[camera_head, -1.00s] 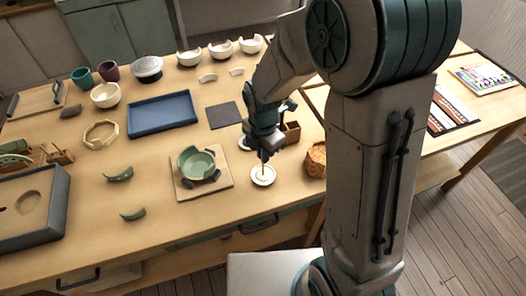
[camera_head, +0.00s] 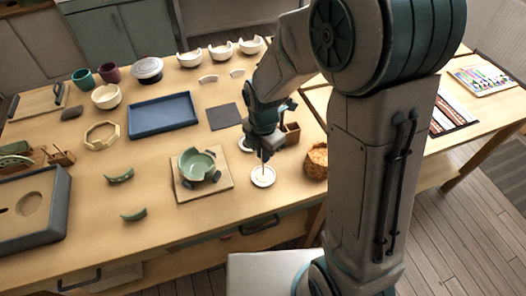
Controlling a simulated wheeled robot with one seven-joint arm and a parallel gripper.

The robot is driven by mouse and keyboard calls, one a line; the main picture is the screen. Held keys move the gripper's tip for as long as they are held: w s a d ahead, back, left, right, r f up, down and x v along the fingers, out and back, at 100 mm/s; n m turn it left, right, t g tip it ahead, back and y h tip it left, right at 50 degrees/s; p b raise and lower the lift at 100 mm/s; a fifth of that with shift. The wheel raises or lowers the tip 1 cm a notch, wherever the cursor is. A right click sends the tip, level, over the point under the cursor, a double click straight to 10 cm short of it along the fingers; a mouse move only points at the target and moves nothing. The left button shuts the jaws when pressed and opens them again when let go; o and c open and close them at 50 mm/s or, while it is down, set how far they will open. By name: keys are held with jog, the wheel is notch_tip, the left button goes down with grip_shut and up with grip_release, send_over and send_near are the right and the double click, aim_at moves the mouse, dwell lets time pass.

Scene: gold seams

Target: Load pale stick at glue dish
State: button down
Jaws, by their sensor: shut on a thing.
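My gripper (camera_head: 265,153) points down over a small white dish (camera_head: 263,182) at the table's front right. It is shut on a thin pale stick (camera_head: 263,169), whose lower end reaches down to the dish's middle. I cannot tell whether the tip touches what is in the dish. A second white dish (camera_head: 243,145) sits just behind, partly hidden by my gripper.
A green broken bowl (camera_head: 197,162) stands on a square board (camera_head: 181,195) left of the dish. A woven basket (camera_head: 316,160) and a wooden box (camera_head: 291,133) are close on the right. Green shards (camera_head: 120,176) lie on clear table further left.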

jog(key=shift+r+p, duration=2.1)
jog(key=shift+r, duration=0.95)
